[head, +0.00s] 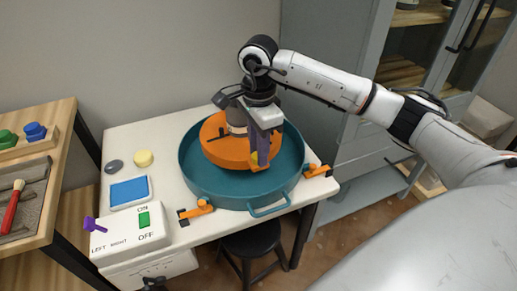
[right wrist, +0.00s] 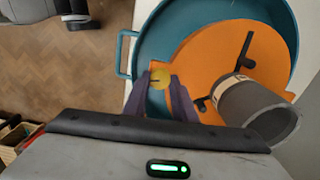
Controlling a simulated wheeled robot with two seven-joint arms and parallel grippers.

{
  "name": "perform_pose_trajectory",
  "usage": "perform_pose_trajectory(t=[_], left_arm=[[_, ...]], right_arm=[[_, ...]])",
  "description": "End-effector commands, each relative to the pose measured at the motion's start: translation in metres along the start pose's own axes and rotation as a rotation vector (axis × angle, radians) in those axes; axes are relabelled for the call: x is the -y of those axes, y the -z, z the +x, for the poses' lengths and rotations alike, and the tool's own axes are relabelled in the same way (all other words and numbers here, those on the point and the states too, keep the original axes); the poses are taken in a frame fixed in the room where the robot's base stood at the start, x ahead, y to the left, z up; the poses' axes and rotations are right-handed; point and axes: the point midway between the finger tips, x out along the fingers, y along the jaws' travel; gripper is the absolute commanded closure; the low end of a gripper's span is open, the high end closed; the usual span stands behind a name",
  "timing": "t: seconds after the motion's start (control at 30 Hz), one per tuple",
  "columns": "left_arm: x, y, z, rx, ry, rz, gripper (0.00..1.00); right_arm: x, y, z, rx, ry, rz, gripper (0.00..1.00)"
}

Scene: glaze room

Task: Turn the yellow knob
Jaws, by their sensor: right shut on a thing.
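In the head view, a small part of the knob (head: 254,158) shows beside my finger. My right gripper (right wrist: 160,86) is shut on the knob, with one finger on each side of it. In the head view my right gripper (head: 262,160) reaches down to the front of the orange wheel (head: 228,150). The wrist and fingers hide part of the wheel. My left gripper is not in view.
The wheel lies in a teal basin (head: 215,188), with a grey pot (right wrist: 258,110) on it. Orange clamps (head: 197,209) flank the basin. A black stool (head: 250,240) stands below.

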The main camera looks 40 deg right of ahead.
Motion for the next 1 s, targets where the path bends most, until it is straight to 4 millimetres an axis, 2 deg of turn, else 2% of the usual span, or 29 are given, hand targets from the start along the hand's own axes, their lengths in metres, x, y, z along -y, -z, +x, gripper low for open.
perform_pose_trajectory(t=[0.6, 1.0], left_arm=[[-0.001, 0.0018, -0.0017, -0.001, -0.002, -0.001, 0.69], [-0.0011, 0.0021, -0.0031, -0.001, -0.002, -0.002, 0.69]], right_arm=[[0.0, 0.0003, -0.0014, 0.0, 0.003, 0.583, 0.98], [-0.0001, 0.0001, -0.0016, 0.001, 0.003, 0.874, 0.98]])
